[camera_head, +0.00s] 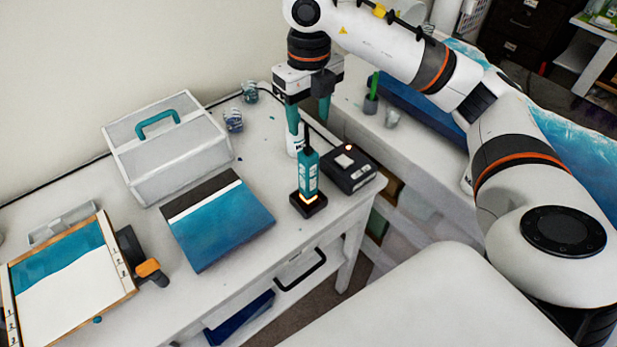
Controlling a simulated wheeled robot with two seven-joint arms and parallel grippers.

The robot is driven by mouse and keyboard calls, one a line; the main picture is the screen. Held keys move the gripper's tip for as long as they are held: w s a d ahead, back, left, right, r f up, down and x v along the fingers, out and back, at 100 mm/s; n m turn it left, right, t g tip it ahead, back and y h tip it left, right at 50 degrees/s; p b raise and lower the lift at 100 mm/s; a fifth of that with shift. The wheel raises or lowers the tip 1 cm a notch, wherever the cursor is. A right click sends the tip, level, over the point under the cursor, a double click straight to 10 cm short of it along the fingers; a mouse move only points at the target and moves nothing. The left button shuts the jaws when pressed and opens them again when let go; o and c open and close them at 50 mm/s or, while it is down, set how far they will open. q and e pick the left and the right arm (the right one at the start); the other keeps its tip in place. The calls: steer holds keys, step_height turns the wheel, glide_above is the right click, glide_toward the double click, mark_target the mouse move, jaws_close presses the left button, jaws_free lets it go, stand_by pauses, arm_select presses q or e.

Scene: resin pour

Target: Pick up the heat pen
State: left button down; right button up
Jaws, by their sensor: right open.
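The heat pen (308,172) is teal with a dark top and a glowing orange tip at its lower end. It stands upright in a small black stand (308,206) near the right end of the white desk. My right gripper (309,117) points down, its two teal fingers apart and empty. In the picture the fingers lie just above the pen's body, one on each side of its dark top. I cannot tell how far they are from it in depth. My left gripper is out of view.
A blue-and-white panel (220,225), a grey case (165,145) with teal handle, and a framed board (70,275) lie left. An open drawer (245,310) juts out in front.

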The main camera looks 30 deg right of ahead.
mark_target(308, 158)
step_height(308, 158, down, 6)
steer(key=shift+f+p, duration=0.2)
steer(key=shift+p, duration=0.4)
steer(key=shift+f+p, duration=0.55)
steer(key=shift+f, duration=0.05)
step_height(308, 158, down, 4)
steer(key=shift+r+p, duration=0.2)
steer(key=shift+p, duration=0.6)
steer(key=shift+f, duration=0.35)
steer(key=c, duration=1)
